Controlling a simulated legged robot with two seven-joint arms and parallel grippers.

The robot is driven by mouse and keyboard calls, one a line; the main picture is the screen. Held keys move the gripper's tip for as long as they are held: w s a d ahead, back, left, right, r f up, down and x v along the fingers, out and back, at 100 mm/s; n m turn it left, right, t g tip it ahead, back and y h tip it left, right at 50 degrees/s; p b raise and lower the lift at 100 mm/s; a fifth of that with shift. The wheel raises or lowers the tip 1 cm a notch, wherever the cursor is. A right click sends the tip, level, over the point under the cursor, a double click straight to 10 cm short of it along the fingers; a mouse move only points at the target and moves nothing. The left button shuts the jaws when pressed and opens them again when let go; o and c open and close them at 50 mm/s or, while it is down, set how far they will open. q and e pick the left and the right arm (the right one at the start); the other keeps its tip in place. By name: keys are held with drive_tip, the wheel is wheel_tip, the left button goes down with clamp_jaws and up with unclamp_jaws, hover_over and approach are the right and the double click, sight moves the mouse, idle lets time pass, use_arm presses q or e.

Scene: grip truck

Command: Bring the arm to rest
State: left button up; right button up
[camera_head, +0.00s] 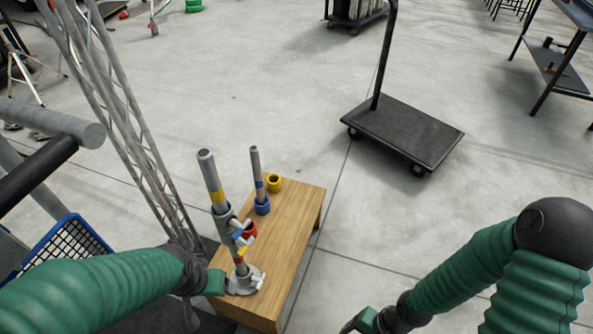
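My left arm, in a green sleeve, comes in from the left. Its gripper (216,282) is at the near end of the wooden table (290,225), right beside the round base of a grey pole stand (208,175). Its fingers are not clear, so I cannot tell whether they hold the base. My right arm, also green-sleeved, comes in from the right. Its gripper (362,321) is low at the bottom edge, right of the table and over bare floor, partly cut off. I cannot see its finger opening.
A thinner pole (257,170) in a blue ring (262,206), a red ring (249,230) and a yellow ring (273,182) are on the table. A black flat cart (405,130) stands beyond. A metal truss (125,120) and blue crate (70,240) are left. Floor between table and cart is clear.

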drive_tip(key=w+d+r+n+t+h, duration=0.2)
drive_tip(key=w+d+r+n+h, duration=0.25)
drive_tip(key=r, duration=0.45)
drive_tip(key=w+a+r+n+t+y+p, duration=0.1)
drive_tip(key=w+r+n+p, duration=0.1)
drive_tip(key=r+p, duration=1.9)
wheel_tip(320, 180, up, 8)
drive_tip(key=shift+w+f, duration=0.15)
drive_tip(key=shift+w, duration=0.5)
